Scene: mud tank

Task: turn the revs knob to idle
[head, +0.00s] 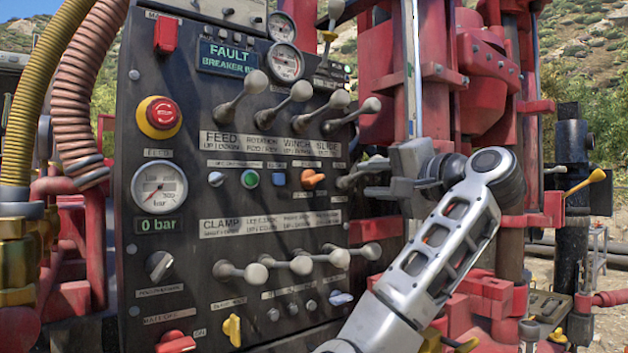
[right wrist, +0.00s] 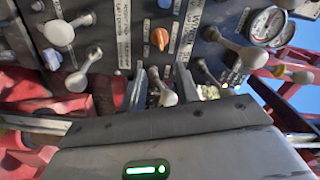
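The control panel (head: 195,185) fills the left and middle of the head view. Its small labels are too blurred to tell which control is the revs knob. An orange knob (head: 313,179) sits right of a row of small buttons; it also shows in the right wrist view (right wrist: 160,38). A grey rotary knob (head: 159,265) is at the lower left. My right gripper (head: 372,178) is at the panel's right edge, right of the orange knob. In the right wrist view its fingers (right wrist: 160,88) stand apart, with a grey-tipped lever (right wrist: 165,97) showing between them; contact is unclear. My left gripper is out of view.
Ball-ended levers stand out in an upper row (head: 300,92) and a lower row (head: 300,264). A red emergency button (head: 161,114), a yellow knob (head: 232,330) and a blue knob (head: 341,299) are also on the panel. Red machinery (head: 480,80) stands close at right.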

